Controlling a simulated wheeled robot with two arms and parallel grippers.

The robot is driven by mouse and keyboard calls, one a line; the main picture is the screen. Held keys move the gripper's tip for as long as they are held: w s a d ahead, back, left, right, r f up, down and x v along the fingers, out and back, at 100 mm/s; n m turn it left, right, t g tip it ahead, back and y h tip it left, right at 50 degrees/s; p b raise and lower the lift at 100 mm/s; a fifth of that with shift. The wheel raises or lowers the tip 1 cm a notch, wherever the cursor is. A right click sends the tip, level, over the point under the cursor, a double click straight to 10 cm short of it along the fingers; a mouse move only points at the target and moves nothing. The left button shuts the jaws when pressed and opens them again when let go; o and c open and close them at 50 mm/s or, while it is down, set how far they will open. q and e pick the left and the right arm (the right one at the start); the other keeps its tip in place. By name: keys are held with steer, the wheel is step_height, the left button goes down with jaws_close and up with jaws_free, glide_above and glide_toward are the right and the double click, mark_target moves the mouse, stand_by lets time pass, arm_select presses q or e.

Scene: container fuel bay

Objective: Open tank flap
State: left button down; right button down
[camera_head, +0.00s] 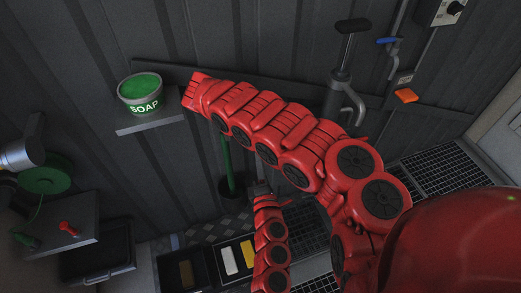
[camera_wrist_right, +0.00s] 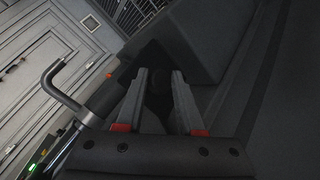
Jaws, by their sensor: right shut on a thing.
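No tank flap can be made out clearly in either view. In the right wrist view my right gripper (camera_wrist_right: 159,95) has its two grey fingers on either side of a small dark rounded thing (camera_wrist_right: 158,78). It is too dark to tell what that thing is. A large dark grey block (camera_wrist_right: 195,40) lies just beyond the fingers. In the head view my red arm crosses the middle and hides much of the wall and floor. Neither gripper can be made out there.
A hand pump (camera_head: 341,88) stands behind my arm; its bent spout (camera_wrist_right: 62,85) shows left of my fingers. A soap tub (camera_head: 140,93) sits on a wall shelf (camera_head: 150,124). A blue-handled valve (camera_head: 388,41) and an orange piece (camera_head: 406,96) are at right. Trays (camera_head: 97,252) lie low left.

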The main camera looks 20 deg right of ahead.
arm_select(q)
steer(key=w+d+r, duration=0.1)
steer(key=w+d, duration=0.4)
steer(key=w, duration=0.3)
steer(key=shift+w+r, duration=0.2)
steer(key=shift+w, duration=0.15)
arm_select(e)
steer(key=shift+w+d, duration=0.1)
steer(key=shift+d, duration=0.1)
arm_select(q)
steer(key=shift+d+r, duration=0.35)
steer(key=shift+d, duration=0.3)
arm_select(e)
steer(key=shift+a, duration=0.1)
